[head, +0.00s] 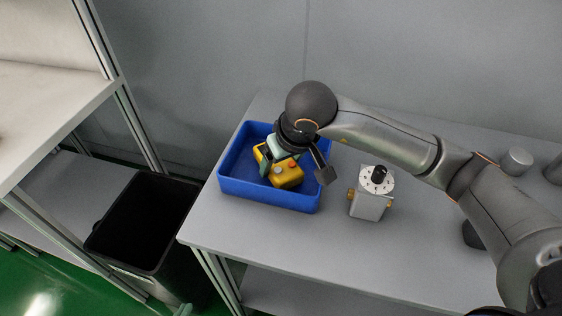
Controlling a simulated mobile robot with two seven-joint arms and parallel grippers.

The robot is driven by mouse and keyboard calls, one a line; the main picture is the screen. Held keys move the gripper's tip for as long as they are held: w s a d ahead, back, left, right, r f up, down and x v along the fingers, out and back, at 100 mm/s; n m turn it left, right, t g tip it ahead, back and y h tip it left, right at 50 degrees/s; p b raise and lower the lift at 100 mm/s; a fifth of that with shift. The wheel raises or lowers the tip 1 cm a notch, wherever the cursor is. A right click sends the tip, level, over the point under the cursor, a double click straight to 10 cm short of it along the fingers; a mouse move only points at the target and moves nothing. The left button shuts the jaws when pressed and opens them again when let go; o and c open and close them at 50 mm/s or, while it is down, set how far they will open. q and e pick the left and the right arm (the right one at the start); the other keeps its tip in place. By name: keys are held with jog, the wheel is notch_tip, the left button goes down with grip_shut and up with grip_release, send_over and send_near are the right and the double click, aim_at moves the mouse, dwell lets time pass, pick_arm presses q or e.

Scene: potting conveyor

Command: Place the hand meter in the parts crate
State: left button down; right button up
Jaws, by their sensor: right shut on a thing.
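The hand meter (283,148) appears to be the pale teal piece with a dark face, directly under my right gripper (297,160). The right gripper is shut on it, inside the outline of the blue parts crate (268,196). One dark finger shows to the right of the meter; the other is mostly hidden by the wrist. A yellow box with red and grey buttons (287,177) is in the crate just below and partly behind the meter. I cannot tell whether the meter touches it.
A grey box with a white dial and black knob (370,203) stands on the grey table (225,225), right of the crate. A grey cylinder (516,161) stands farther right. A black bin (150,220) and a shelf (45,110) are at left. Table front is clear.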

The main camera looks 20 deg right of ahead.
jog(key=shift+f, duration=0.2)
jog(key=shift+f+b, duration=0.15)
jog(key=shift+b, duration=0.15)
jog(key=o, duration=1.5)
jog(key=shift+r, duration=0.2)
jog(key=shift+r+p, duration=0.25)
jog(key=shift+p, duration=0.25)
jog(key=p+v, duration=0.1)
jog(key=v, duration=1)
jog(key=shift+s+r, duration=0.2)
jog(key=shift+r, duration=0.05)
